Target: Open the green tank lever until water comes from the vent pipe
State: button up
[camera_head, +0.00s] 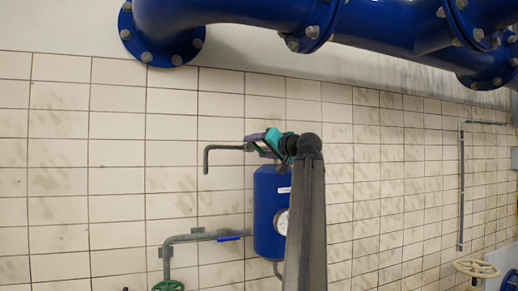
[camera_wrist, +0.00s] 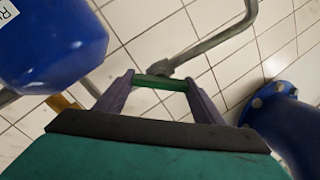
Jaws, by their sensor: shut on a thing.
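The blue tank (camera_head: 270,212) hangs on the tiled wall in the head view, partly behind my arm. It also shows at the upper left of the wrist view (camera_wrist: 52,42). My gripper (camera_head: 258,143) is above the tank top. In the wrist view, its purple fingers are shut on the green lever (camera_wrist: 161,83), which lies crosswise between them. In the head view the lever is hidden by the gripper. The grey vent pipe (camera_head: 206,157) runs left from there and bends down. It also shows in the wrist view (camera_wrist: 222,38). No water is visible at its end.
Large blue pipes (camera_head: 245,12) with a bolted flange (camera_head: 162,38) run overhead. A lower grey pipe (camera_head: 195,237) with a blue lever (camera_head: 228,239) and a green handwheel (camera_head: 168,286) is left of the tank. The wall left of the vent pipe is clear.

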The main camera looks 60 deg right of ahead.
jog(key=shift+m, duration=1.1)
jog(key=o, duration=1.1)
jog(key=shift+c, duration=0.2)
jog(key=shift+s, duration=0.1)
jog(key=b+v, duration=0.4)
jog(key=v, duration=0.9)
jog(key=shift+s+a, duration=0.2)
jog(key=shift+s, duration=0.15)
